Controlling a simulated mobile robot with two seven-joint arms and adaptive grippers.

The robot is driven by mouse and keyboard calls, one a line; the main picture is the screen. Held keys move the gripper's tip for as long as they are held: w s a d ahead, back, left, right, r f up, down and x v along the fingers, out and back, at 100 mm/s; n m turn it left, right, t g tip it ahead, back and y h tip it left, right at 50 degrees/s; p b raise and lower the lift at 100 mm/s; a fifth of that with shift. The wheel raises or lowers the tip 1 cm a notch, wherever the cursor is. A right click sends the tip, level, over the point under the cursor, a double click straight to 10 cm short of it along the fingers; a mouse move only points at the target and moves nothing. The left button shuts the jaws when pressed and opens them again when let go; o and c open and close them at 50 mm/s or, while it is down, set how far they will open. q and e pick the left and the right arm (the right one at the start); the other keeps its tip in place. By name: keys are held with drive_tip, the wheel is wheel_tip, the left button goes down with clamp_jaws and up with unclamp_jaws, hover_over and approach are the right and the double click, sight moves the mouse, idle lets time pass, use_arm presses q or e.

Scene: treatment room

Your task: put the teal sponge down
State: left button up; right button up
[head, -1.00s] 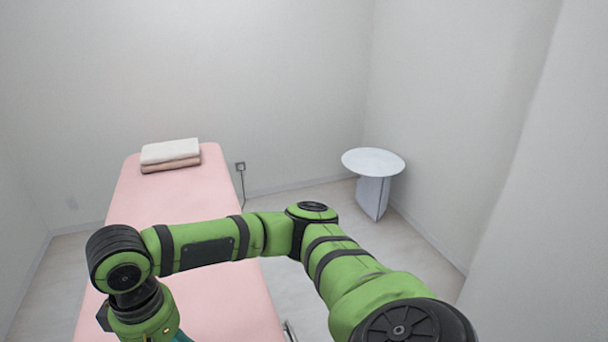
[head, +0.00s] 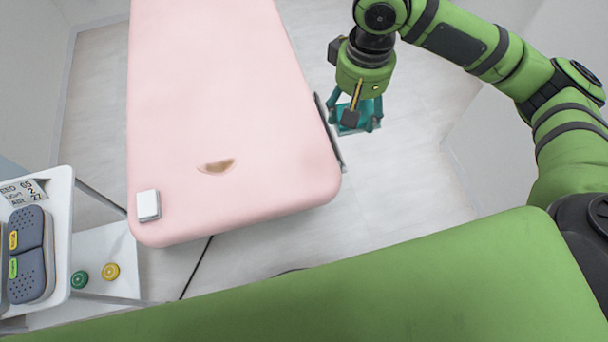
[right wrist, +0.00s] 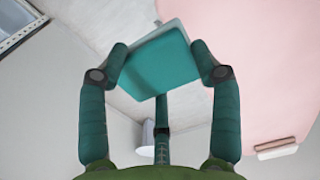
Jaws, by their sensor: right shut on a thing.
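In the head view my right gripper (head: 357,122) points down beside the right edge of the pink treatment bed (head: 225,70), apparently over the floor. The sponge (head: 345,128) shows there partly, behind the fingers. The gripper is shut on it, and its height above the floor is hard to tell. My left gripper is in no view.
The floor (head: 410,170) right of the bed is clear.

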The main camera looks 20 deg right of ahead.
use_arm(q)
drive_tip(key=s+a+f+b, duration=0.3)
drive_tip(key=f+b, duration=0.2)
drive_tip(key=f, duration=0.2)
use_arm(e)
wheel_tip(320, 180, down, 10)
drive_tip(key=b, duration=0.5)
hover_over(311, 165)
wheel_tip(311, 165, down, 17)
drive_tip(key=shift+s+d+f, duration=0.1)
drive_tip(key=shift+s, duration=0.05)
drive_tip(key=shift+f, duration=0.2)
wheel_tip(311, 165, down, 3)
drive_tip(key=shift+f+b, duration=0.15)
drive_tip(key=shift+b, duration=0.2)
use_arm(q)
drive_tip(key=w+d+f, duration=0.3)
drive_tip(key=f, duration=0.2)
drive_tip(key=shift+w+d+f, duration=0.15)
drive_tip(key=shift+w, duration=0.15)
use_arm(e)
drive_tip(key=shift+f, duration=0.25)
drive_tip(key=shift+f, duration=0.1)
